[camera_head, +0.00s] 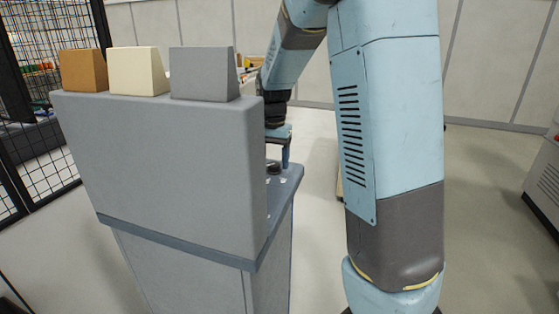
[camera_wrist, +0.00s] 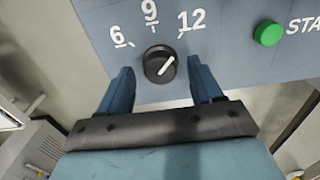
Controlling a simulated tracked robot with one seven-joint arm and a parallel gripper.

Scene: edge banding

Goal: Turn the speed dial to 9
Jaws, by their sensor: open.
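The speed dial (camera_wrist: 159,64) is a round black knob with a white pointer line, on a blue-grey panel (camera_wrist: 240,72). White marks 6 (camera_wrist: 118,36), 9 (camera_wrist: 150,12) and 12 (camera_wrist: 191,20) stand around it in the wrist view. The pointer line slants up and right, toward the 12 mark. My gripper (camera_wrist: 161,66) is open, with one blue finger on each side of the dial. Gaps show between both fingers and the knob. In the head view my gripper (camera_head: 284,152) is over the panel ledge, partly hidden by the machine housing.
A green button (camera_wrist: 268,32) sits right of the dial, beside partly cut-off lettering. In the head view, brown (camera_head: 83,71), cream (camera_head: 138,72) and grey (camera_head: 203,74) blocks stand on the grey housing (camera_head: 170,160). Open floor (camera_head: 490,190) lies to the right of the arm.

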